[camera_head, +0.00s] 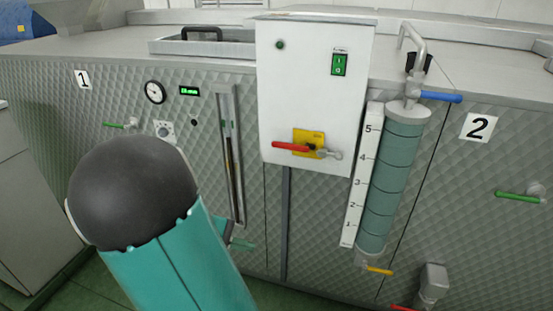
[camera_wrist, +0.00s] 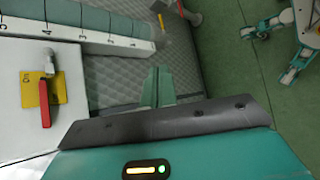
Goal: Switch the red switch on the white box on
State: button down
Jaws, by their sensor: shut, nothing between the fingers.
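The white box (camera_head: 315,90) hangs on the front of the quilted metal cabinet. Its red switch (camera_head: 290,147) is a lever on a yellow plate (camera_head: 314,138), lying level and pointing left in the head view. The wrist view, which is turned, also shows the red lever (camera_wrist: 45,105) and the yellow plate (camera_wrist: 28,88) at the left. My gripper (camera_wrist: 158,85) shows in the wrist view with its teal fingers together and empty, to the right of the lever and apart from it. In the head view my gripper is mostly hidden behind my arm.
A ribbed teal column (camera_head: 385,185) with a numbered scale (camera_head: 360,180) stands right of the box. A blue-handled tap (camera_head: 440,96) sticks out above it. Left are a gauge (camera_head: 154,91) and a vertical slot (camera_head: 231,155).

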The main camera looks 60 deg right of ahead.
aim_at(293, 145)
jog(key=s+d+n+g+h, duration=0.2)
jog(key=d+g+h, duration=0.15)
jog(key=d, duration=0.35)
jog(key=s+d+n+g+h, duration=0.1)
jog(key=d+n+g+h, duration=0.1)
jog(key=d+h, duration=0.4)
jog(key=w+d+f+n+t+h, duration=0.1)
jog(key=d+n+t+h, duration=0.3)
jog(key=n+t, duration=0.5)
jog(key=w+d+f+n+t+h, duration=0.1)
jog(key=w+d+n+t+h, duration=0.3)
jog(key=n+t, duration=0.4)
jog(key=shift+w+d+f+n+t+h, duration=0.25)
jog(key=shift+d+n+t+h, duration=0.15)
jog(key=shift+h, duration=0.35)
jog(key=shift+r, duration=0.1)
jog(key=shift+a+r+x, duration=0.35)
jog(key=shift+x, duration=1.75)
jog(key=shift+a+r+x, duration=0.35)
jog(key=shift+x, duration=1.8)
jog(key=shift+a+r+x, duration=0.3)
jog(key=shift+r+x, duration=0.05)
jog(key=shift+x, duration=1.75)
